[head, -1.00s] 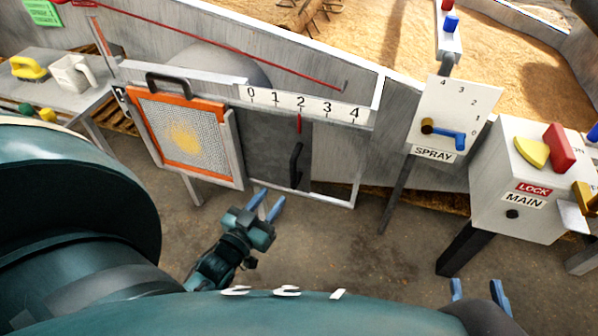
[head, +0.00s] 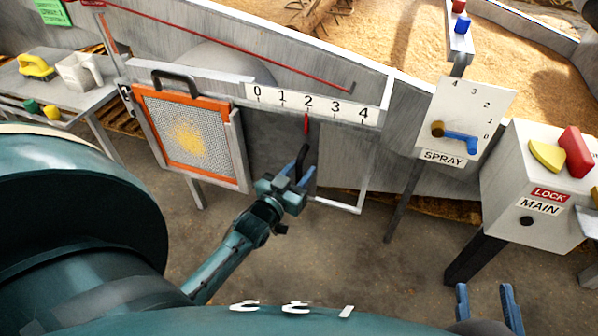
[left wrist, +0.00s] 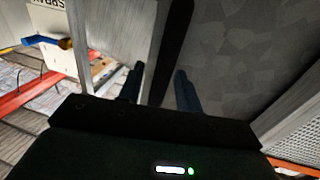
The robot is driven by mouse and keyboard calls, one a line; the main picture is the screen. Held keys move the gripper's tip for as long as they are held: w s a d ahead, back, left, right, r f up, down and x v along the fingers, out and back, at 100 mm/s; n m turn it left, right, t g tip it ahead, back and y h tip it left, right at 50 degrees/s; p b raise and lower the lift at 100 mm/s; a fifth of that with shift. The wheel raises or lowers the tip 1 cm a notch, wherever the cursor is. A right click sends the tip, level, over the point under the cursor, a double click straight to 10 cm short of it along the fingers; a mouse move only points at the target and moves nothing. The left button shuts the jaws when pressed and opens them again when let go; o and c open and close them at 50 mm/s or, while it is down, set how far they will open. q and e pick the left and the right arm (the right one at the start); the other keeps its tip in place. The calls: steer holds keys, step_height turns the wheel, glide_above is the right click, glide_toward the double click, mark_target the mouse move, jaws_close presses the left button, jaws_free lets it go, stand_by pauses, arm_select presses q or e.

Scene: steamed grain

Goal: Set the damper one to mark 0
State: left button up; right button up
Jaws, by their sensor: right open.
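The damper plate (head: 268,140) is a grey slide under a white scale (head: 320,105) marked 0 to 4. Its red pointer (head: 306,124) stands at mark 2. Its black upright handle (head: 302,155) is partly hidden by my left gripper (head: 298,174). The blue fingers are apart, one to each side of the handle's lower part. In the left wrist view the dark handle (left wrist: 174,45) runs up between the two fingers; contact cannot be told. My right gripper (head: 487,305) is open and empty at the bottom right, well away from the damper.
An orange-framed mesh screen (head: 183,135) with a black handle is left of the damper. A SPRAY dial (head: 460,115) and a MAIN lock box (head: 540,185) stand at the right. A side table (head: 62,95) holds a yellow tool and a white jug. The floor in front is clear.

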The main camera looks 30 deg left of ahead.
arm_select(q)
jaws_close()
stand_by(0.3)
steer(key=p, duration=0.2)
glide_toward(265, 147)
steer(key=w, duration=0.4)
steer(key=shift+w+a, duration=0.1)
steer(key=shift+w, duration=0.1)
arm_select(e)
steer(key=shift+w+d+m+g+h, duration=0.25)
steer(key=shift+d+m+h, duration=0.2)
steer(key=shift+h, duration=0.25)
arm_select(q)
steer(key=shift+c, duration=0.2)
jaws_free()
steer(key=shift+a, duration=0.1)
steer(key=shift+o, duration=0.4)
arm_select(e)
steer(key=shift+s+a, duration=0.1)
arm_select(q)
steer(key=shift+s, duration=0.15)
